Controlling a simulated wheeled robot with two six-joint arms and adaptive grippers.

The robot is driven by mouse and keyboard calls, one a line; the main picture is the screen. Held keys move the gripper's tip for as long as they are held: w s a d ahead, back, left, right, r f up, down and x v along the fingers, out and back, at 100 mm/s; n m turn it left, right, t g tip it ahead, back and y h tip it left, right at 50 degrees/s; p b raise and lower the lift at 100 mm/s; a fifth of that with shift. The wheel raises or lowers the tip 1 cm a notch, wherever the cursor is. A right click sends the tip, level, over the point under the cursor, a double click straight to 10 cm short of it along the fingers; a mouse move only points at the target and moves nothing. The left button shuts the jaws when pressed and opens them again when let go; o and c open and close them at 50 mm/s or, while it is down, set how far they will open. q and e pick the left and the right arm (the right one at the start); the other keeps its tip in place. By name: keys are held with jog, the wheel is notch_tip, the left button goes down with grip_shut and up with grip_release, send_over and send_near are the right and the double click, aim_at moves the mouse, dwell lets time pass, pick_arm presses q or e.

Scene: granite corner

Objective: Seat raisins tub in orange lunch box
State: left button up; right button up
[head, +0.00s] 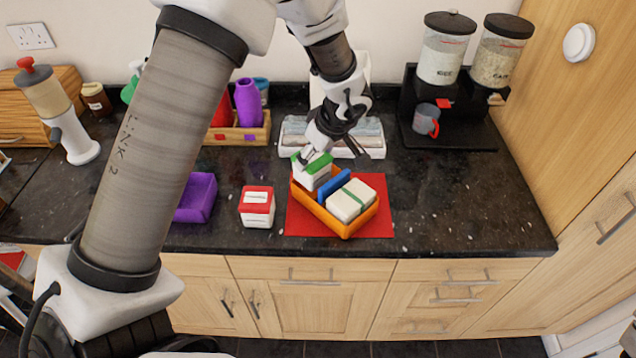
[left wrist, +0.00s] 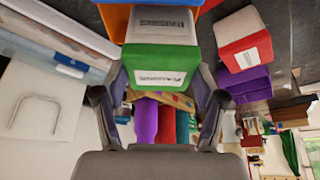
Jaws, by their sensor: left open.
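The raisins tub (head: 314,177) is white with a green lid. It is at the left end of the orange lunch box (head: 345,228), beside the blue divider (head: 334,185); I cannot tell whether its base rests on the box floor. In the left wrist view the labelled green lid (left wrist: 160,62) lies between the fingers. My left gripper (head: 322,154) is open at the tub, with one finger on each side of the lid (left wrist: 160,100). A pale block with a green band (head: 350,200) fills the box's right part. My right gripper is not in view.
The box stands on a red mat (head: 385,222). A red-lidded tub (head: 257,205) and a purple container (head: 196,198) are to its left. A white tray (head: 374,150) lies behind it, and a dispenser stand (head: 450,135) back right. The counter right of the mat is clear.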

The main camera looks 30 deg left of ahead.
aim_at(320, 169)
pick_arm(q)
jog(key=f, duration=0.3)
jog(key=s+d+f, duration=0.1)
jog(key=shift+s+f, duration=0.1)
jog(key=shift+f, duration=0.25)
jog(key=c, duration=0.5)
jog(key=shift+w+a+f, duration=0.15)
jog(key=shift+w+f, duration=0.05)
jog(key=shift+f, duration=0.05)
jog(key=shift+c, duration=0.2)
jog(key=o, duration=1.7)
jog(key=shift+a, duration=0.1)
jog(key=shift+o, duration=0.2)
jog(key=shift+w+a+f, duration=0.1)
jog(key=shift+w+a, duration=0.05)
jog(key=shift+w, duration=0.05)
